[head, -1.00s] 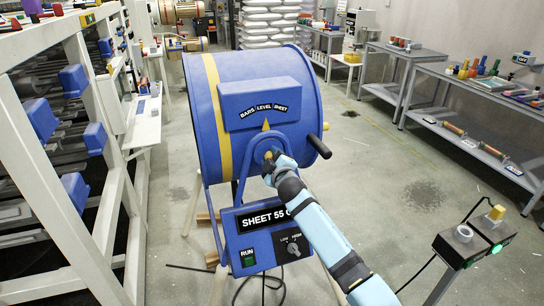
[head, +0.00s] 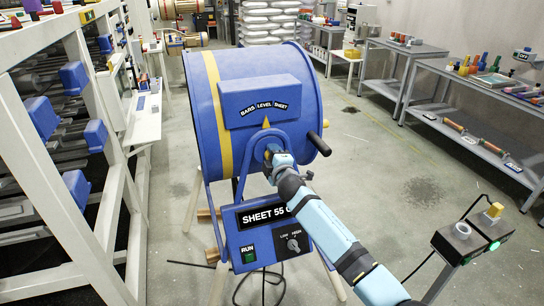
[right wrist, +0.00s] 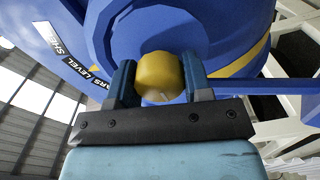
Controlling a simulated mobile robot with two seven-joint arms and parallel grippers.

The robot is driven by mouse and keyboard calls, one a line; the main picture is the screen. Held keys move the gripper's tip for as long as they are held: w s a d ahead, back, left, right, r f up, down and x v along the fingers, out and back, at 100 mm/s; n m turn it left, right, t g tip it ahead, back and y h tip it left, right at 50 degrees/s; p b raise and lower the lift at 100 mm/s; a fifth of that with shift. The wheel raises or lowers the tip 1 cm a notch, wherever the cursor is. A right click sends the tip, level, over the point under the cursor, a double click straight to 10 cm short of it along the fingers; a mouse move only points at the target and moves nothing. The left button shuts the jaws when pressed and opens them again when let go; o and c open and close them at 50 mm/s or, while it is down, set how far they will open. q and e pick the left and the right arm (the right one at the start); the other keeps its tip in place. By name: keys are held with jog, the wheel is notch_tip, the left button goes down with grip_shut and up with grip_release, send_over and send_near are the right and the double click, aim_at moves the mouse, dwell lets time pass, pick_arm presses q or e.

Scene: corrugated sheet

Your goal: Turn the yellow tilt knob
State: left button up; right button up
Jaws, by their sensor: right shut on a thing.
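The yellow tilt knob (right wrist: 160,75) sits between the two fingers of my right gripper (right wrist: 159,85) in the right wrist view, with a finger on each side of it. In the head view my right gripper (head: 272,155) is at the hub on the front of the blue drum (head: 240,130), and it hides most of the knob. The gripper is shut on the knob. A yellow pointer (head: 266,123) above the hub points up toward the label arc (head: 263,108) reading BARS, LEVEL, SHEET, near LEVEL. My left gripper is not in view.
A black handle (head: 320,144) sticks out at the drum's right side. Below is a control box (head: 262,246) with a RUN button and a selector. A white frame rack (head: 85,130) stands at left; a small post (head: 465,243) stands at right.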

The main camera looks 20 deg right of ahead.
jog(key=o, duration=0.9)
jog(key=shift+s+d, duration=0.15)
jog(key=shift+s, duration=3.35)
jog(key=shift+s+d, duration=0.1)
jog(key=shift+s, duration=3.35)
